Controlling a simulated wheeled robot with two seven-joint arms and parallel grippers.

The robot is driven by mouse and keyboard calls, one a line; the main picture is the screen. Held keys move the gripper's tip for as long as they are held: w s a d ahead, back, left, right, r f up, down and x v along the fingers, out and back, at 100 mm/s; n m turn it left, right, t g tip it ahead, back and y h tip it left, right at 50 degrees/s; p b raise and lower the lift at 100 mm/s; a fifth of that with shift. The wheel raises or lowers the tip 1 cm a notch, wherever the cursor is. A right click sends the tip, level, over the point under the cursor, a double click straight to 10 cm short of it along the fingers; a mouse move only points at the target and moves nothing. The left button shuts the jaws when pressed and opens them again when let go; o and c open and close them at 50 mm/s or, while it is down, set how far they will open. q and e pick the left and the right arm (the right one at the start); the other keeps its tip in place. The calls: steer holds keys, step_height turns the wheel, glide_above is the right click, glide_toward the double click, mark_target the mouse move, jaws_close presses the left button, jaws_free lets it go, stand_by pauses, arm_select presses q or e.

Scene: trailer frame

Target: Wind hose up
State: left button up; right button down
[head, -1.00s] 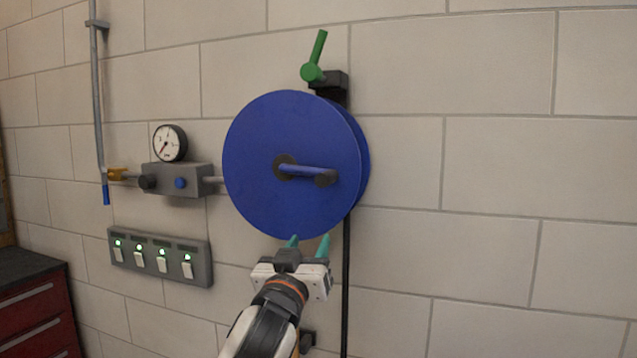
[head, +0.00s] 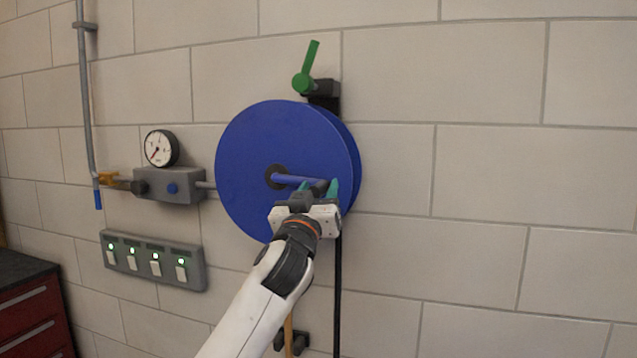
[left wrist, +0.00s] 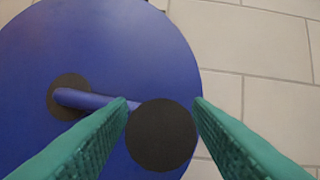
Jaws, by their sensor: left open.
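The blue hose reel (head: 255,140) is fixed to the wall, and its disc also fills much of the left wrist view (left wrist: 120,35). A blue crank arm (head: 290,179) runs from the dark hub to the right and ends in a dark round knob (left wrist: 161,135). My left gripper (head: 319,187) is open, with its green fingers on either side of the knob. In the left wrist view the knob lies between the fingertips, with a gap on the right. The black hose (head: 338,290) hangs below the reel. My right gripper is not in view.
A green lever (head: 306,70) sits on a black bracket above the reel. To the left are a gauge (head: 161,148), a grey valve block (head: 170,186) and a switch panel (head: 153,261). A red drawer cabinet (head: 32,315) stands at lower left. The wall to the right is bare.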

arm_select(q)
steer(key=shift+w+d+r, duration=0.1)
steer(key=shift+w+r, duration=0.05)
steer(key=shift+w, duration=0.2)
jaws_close()
